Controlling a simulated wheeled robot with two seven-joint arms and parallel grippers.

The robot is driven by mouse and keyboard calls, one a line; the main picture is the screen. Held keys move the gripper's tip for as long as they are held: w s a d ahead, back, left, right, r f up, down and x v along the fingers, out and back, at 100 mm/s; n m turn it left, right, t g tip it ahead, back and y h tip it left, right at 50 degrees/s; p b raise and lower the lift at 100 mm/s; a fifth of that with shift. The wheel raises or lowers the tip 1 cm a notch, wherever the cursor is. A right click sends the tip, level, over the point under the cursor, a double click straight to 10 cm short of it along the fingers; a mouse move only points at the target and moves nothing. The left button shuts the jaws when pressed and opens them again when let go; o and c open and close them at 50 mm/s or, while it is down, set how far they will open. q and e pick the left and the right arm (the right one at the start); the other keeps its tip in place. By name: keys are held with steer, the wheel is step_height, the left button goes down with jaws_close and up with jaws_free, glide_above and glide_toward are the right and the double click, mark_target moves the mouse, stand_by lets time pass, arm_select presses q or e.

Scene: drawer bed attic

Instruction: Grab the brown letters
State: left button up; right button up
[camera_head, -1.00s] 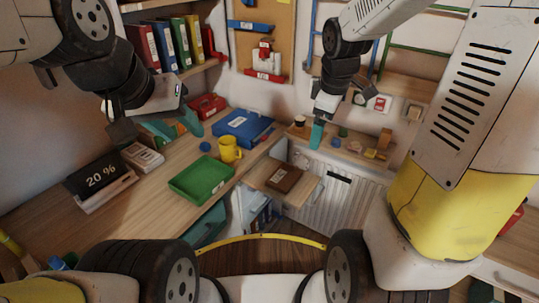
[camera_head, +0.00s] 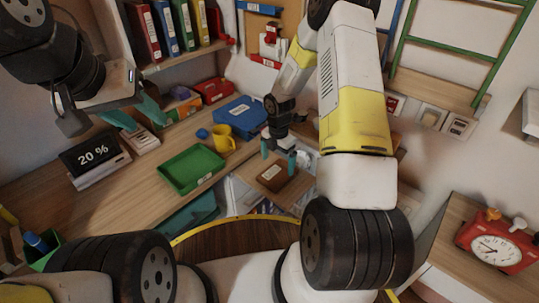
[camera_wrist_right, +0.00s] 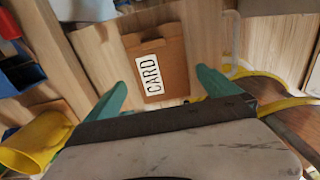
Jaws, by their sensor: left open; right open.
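A flat brown item with a white label (camera_head: 272,172) lies on a small wooden surface beside the desk. In the right wrist view the brown item (camera_wrist_right: 172,56) is close and its label reads CARD. My right gripper (camera_head: 278,158) is open and empty just above it. In the right wrist view the two teal fingers (camera_wrist_right: 162,80) are apart, one to each side of the item's near part. My left gripper (camera_head: 135,112) is open and empty above the desk at the left, away from the brown item.
A green tray (camera_head: 192,168), a yellow mug (camera_head: 222,138) and a blue box (camera_head: 240,115) stand on the desk. The mug also shows in the right wrist view (camera_wrist_right: 38,140). A red clock (camera_head: 497,245) stands at the right.

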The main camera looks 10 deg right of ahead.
mark_target(278, 173)
steer(key=f, duration=0.5)
steer(key=shift+w+d, duration=0.1)
steer(key=shift+d, duration=0.1)
steer(key=c, duration=1.1)
steer(key=shift+c, duration=0.2)
